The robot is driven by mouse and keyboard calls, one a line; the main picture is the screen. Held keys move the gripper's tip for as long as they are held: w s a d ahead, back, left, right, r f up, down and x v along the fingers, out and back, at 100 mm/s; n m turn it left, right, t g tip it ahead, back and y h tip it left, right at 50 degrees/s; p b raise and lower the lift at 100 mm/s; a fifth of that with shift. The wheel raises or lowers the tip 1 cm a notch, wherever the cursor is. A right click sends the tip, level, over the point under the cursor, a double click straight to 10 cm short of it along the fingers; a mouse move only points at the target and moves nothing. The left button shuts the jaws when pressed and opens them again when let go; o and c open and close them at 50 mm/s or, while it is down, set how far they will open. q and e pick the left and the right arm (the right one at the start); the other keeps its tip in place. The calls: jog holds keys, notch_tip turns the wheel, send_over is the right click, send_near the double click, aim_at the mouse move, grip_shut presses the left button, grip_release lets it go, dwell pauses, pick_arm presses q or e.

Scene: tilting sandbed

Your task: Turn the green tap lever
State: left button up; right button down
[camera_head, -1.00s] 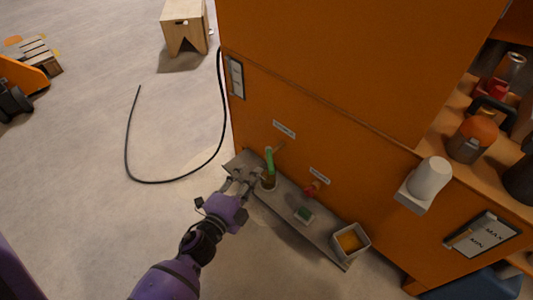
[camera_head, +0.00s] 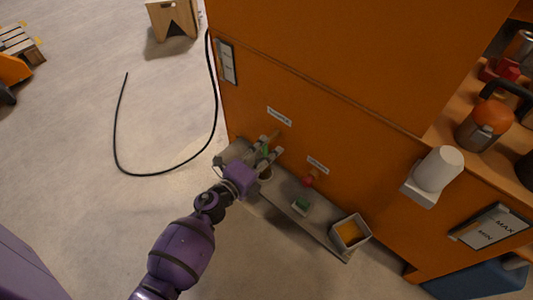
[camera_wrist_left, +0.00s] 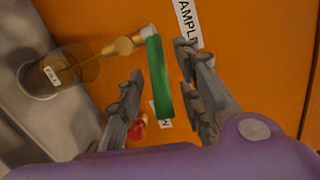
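The green tap lever (camera_wrist_left: 159,76) hangs from a brass tap (camera_wrist_left: 124,46) on the orange cabinet face. In the left wrist view it lies between the two fingers of my left gripper (camera_wrist_left: 162,72), with gaps on both sides. In the head view my left gripper (camera_head: 269,147) is at the tap, and its fingers hide much of the lever (camera_head: 265,149). The gripper is open and not closed on the lever. My right gripper is not in view.
A clear jar (camera_wrist_left: 72,67) stands below the spout. A grey ledge (camera_head: 275,210) holds a green block (camera_head: 301,204) and a bin (camera_head: 350,232) with orange contents. A red knob (camera_head: 308,181) sits right of the tap. A black hose (camera_head: 150,174) lies on the floor.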

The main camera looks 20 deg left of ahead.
pick_arm(q)
grip_shut()
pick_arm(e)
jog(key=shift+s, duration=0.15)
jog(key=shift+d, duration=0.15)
